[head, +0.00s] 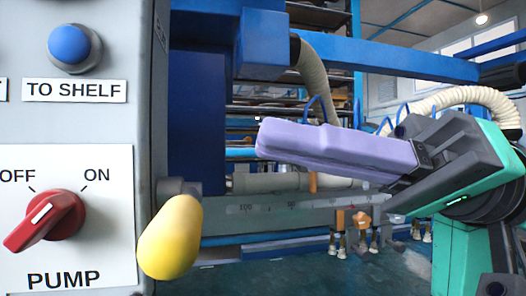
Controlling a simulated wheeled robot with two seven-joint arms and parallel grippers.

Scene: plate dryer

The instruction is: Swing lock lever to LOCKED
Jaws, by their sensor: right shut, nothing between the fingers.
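A yellow rounded grip (170,238) sits on a grey pivot at the right side of the control cabinet. It looks like the handle of the lock lever, and it hangs down from the pivot, slightly tilted. No LOCKED marking shows. My right gripper (264,138) comes in from the right, with its long lavender fingers shut together and empty. Its tips point left, above and to the right of the yellow grip and clearly apart from it in the picture. My left gripper is not in view.
The grey cabinet (117,125) fills the left side. Behind are blue machine frames (196,120), a beige hose (314,78) and a grey rail.

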